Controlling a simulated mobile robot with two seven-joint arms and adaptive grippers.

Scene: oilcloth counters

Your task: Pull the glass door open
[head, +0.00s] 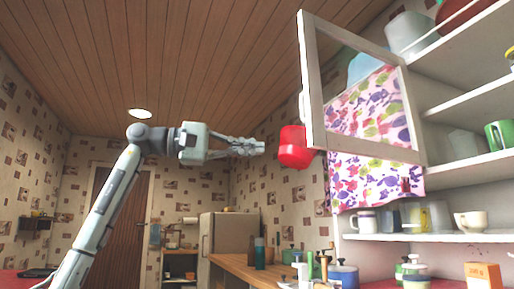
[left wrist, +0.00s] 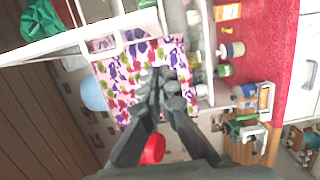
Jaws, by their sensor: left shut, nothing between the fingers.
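The glass door (head: 312,85) is a pale framed pane at the upper right of the head view. It stands swung out at an angle from the wall shelves, and a floral cloth shows through and below it. A small pale handle (head: 302,104) is at its left edge. My left gripper (head: 262,147) is to the left of the door, apart from it, with its fingers shut and empty. In the left wrist view the shut fingers (left wrist: 165,85) point toward the floral cloth (left wrist: 110,88) and hide part of it. My right gripper is not in view.
A red rounded vessel (head: 294,148) shows between my left gripper and the door; its depth is unclear. Shelves (head: 470,170) hold cups, a green mug (head: 498,135) and bowls. Bottles and jars stand on the counter below.

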